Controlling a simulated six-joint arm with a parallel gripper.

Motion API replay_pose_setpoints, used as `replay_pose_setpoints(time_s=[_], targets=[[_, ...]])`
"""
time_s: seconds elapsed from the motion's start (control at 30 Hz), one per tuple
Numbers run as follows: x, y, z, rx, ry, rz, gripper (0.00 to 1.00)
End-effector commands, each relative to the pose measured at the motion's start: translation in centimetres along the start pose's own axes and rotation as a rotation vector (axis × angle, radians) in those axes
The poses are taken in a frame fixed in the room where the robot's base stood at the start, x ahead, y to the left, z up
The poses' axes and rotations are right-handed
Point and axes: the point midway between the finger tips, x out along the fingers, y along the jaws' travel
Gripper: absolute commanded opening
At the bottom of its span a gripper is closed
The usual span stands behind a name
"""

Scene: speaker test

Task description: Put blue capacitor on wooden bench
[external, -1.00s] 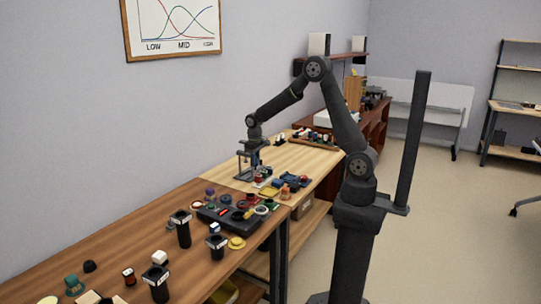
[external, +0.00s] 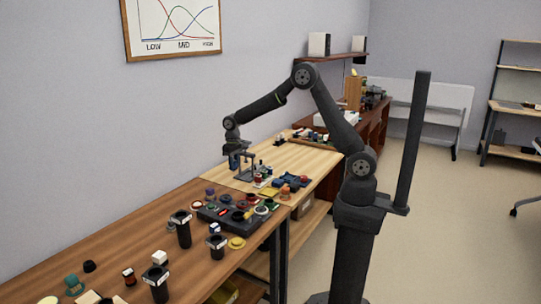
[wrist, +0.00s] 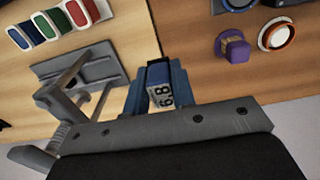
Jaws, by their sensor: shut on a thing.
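My gripper (external: 234,163) hangs over the pale wooden bench near its wall-side edge, by the seam with the darker bench. It is shut on the blue capacitor. The wooden bench (external: 310,157) has a pale top. Whether the capacitor touches the bench cannot be told.
A grey metal stand (external: 247,168) is close to the right of my gripper; it also shows in the wrist view (wrist: 75,85). A purple knob (wrist: 234,48) and a dark tray (external: 215,218) are on the darker bench (external: 205,265). Several small parts crowd the front bench edge.

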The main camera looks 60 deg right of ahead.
Motion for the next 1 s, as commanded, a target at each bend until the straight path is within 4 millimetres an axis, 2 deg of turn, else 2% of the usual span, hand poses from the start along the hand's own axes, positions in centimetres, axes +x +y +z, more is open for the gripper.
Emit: replay_pose_setpoints(time_s=[0.03,0.23,0.4,0.5,0.6,0.77,0.87,1.0], targets=[[0.0,-2.9,-0.9,-0.01,0.002,0.0,0.0],[-0.6,-13.8,-2.6,-0.01,0.002,-0.001,0.0],[-0.9,-22.5,-2.1,-0.008,0.001,0.0,0.0],[-1.1,-26.5,-1.5,-0.006,0.002,0.0,0.0],[-1.2,-29.3,-0.7,-0.004,0.001,0.0,0.0],[-1.2,-31.7,0.0,-0.001,0.0,0.001,0.0],[-0.5,-33.1,0.3,-0.002,0.0,0.001,0.0],[1.4,-36.1,1.1,-0.003,-0.001,0.002,0.0]])
